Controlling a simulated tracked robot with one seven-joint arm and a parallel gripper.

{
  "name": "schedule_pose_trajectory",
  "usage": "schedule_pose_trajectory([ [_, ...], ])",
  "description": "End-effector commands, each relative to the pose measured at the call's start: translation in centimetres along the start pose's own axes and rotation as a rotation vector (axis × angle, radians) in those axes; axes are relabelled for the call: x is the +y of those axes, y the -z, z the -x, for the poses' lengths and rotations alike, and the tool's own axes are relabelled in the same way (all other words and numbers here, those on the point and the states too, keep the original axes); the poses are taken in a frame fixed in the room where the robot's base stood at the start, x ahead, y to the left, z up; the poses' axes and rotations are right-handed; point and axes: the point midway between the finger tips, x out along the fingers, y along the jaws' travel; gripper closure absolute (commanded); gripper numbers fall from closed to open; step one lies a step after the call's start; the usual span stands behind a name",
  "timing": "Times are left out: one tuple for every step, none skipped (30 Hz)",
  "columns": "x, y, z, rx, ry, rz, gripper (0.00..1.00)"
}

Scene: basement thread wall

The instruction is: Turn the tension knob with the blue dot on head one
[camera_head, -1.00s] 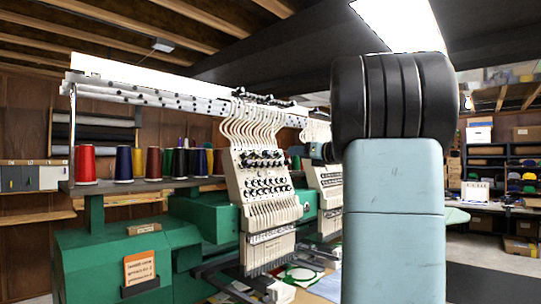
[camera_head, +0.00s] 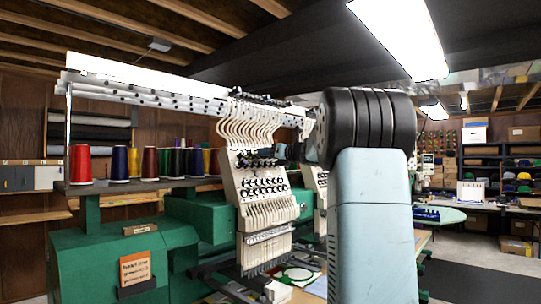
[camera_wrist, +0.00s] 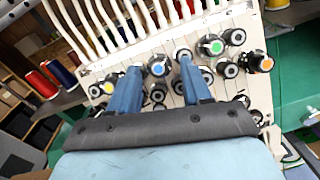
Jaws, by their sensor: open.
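Head one (camera_head: 262,190) is the nearer cream embroidery head, with rows of dark knobs on its face. In the wrist view, the tension knob with the blue dot (camera_wrist: 157,69) is dark-rimmed and shows between the two blue fingers of my gripper (camera_wrist: 160,63). The fingers are apart and hold nothing. I cannot tell how far the fingertips are from the knob or whether they touch it.
Knobs with a green dot (camera_wrist: 212,46), an orange dot (camera_wrist: 262,62) and a yellow dot (camera_wrist: 106,88) stand nearby, among several plain knobs. Cream thread levers (camera_wrist: 120,25) rise above them. Thread cones (camera_head: 80,165) stand on the shelf at left. A second head (camera_head: 318,180) is behind.

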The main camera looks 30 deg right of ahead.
Motion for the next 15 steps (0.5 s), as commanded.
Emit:
schedule_pose_trajectory([
  [0.01,-0.03,-0.12,0.0,0.0,0.0,0.52],
  [0.02,-0.04,-0.15,0.0,0.0,0.001,0.52],
  [0.02,-0.05,-0.17,0.0,0.0,0.001,0.52],
  [0.01,-0.05,-0.17,0.0,0.0,0.001,0.52],
  [0.01,-0.05,-0.17,0.0,0.0,0.001,0.52],
  [0.01,-0.04,-0.16,0.0,0.0,0.001,0.52],
  [0.01,-0.04,-0.15,0.0,0.0,0.001,0.52],
  [0.01,-0.04,-0.15,0.0,0.0,0.001,0.52],
  [0.0,-0.04,-0.14,0.0,0.0,0.001,0.52],
  [0.0,-0.04,-0.14,0.0,0.0,0.001,0.55],
  [-0.01,-0.04,-0.13,0.0,0.0,0.001,0.58],
  [-0.01,-0.04,-0.13,0.0,0.0,0.001,0.62],
  [-0.01,-0.04,-0.13,0.0,0.0,0.001,0.65],
  [-0.01,-0.04,-0.12,0.0,0.0,0.001,0.68],
  [-0.02,-0.04,-0.12,0.0,0.0,0.001,0.72],
])
